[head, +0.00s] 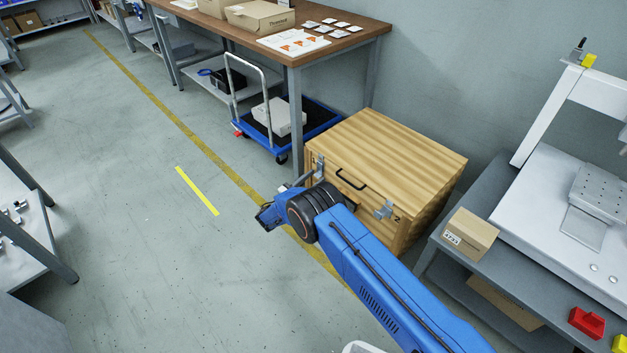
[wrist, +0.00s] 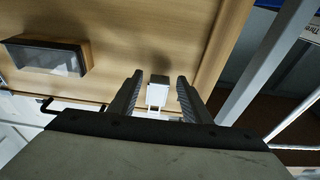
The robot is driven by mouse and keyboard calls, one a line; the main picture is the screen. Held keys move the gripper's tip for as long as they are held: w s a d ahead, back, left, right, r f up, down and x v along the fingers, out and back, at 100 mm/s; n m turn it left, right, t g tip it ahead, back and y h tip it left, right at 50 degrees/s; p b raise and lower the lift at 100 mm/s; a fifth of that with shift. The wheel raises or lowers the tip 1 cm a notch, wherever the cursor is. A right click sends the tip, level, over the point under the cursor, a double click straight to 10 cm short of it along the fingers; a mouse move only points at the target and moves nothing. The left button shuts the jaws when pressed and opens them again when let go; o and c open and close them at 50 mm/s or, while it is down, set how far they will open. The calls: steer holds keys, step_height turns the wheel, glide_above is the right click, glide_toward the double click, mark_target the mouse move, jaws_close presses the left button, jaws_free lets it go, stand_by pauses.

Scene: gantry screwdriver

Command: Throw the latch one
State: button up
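A wooden crate (head: 410,150) with a closed lid stands on the floor in the head view. Its front carries a metal latch (head: 319,167) at the left and another latch (head: 384,210) at the right, marked 2. In the wrist view, a pale metal latch (wrist: 157,95) on the wood lies between the two fingers of my gripper (wrist: 158,80). The fingers are apart, with a gap visible on each side of the latch. In the head view my wrist partly hides the crate front near the left latch, and the fingertips are hard to make out.
A black handle (head: 350,180) sits between the latches. A blue trolley (head: 318,119) and a workbench (head: 350,42) stand behind the crate. A grey table (head: 456,258) with a small box (head: 469,232) is at the right.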

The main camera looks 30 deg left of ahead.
steer(key=v, duration=1.7)
steer(key=shift+s, duration=0.25)
